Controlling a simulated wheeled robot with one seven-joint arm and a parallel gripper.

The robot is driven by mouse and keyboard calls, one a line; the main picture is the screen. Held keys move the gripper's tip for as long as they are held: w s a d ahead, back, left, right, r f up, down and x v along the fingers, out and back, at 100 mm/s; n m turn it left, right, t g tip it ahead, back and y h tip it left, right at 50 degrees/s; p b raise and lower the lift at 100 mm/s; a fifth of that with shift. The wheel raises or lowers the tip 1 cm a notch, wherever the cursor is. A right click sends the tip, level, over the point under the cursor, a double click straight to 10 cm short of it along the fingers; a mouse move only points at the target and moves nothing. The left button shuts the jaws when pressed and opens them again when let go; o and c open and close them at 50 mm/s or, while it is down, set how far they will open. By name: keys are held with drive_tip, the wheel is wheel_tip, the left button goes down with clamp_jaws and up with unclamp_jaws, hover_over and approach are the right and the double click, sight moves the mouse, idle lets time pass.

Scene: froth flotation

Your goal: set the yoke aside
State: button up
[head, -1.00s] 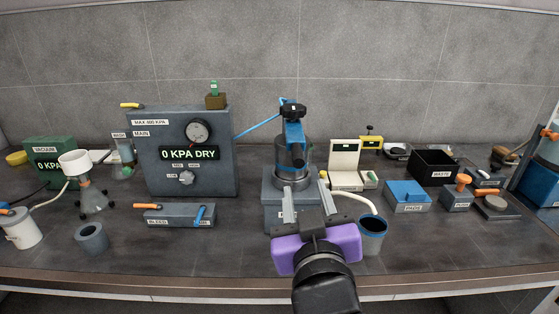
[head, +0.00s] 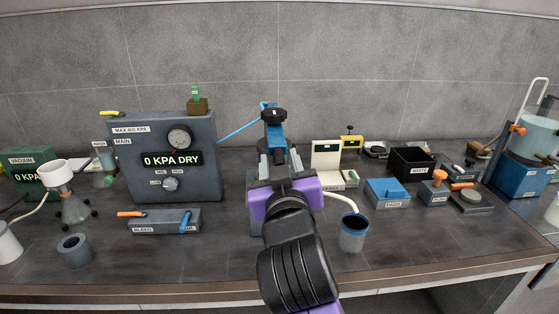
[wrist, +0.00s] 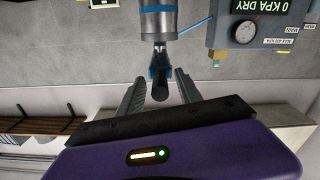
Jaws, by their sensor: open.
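The blue yoke (head: 276,134) stands upright at the top of the press cell in the head view, with a black knob (head: 273,115) on it. In the wrist view, which is turned over, the yoke (wrist: 158,68) and its dark knob (wrist: 160,93) show between the fingers. My gripper (head: 281,165) is in front of the cell and hides most of it in the head view. In the wrist view my gripper (wrist: 156,80) is open, with a finger on either side of the yoke and visible gaps. I cannot tell the remaining depth.
A grey pressure panel (head: 170,150) stands to the left, joined to the cell by a blue hose (head: 240,129). A blue-rimmed cup (head: 353,233) stands close on the right. A white case (head: 326,158) and a black waste bin (head: 412,163) are further right.

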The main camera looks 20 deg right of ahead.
clamp_jaws()
idle(1.4)
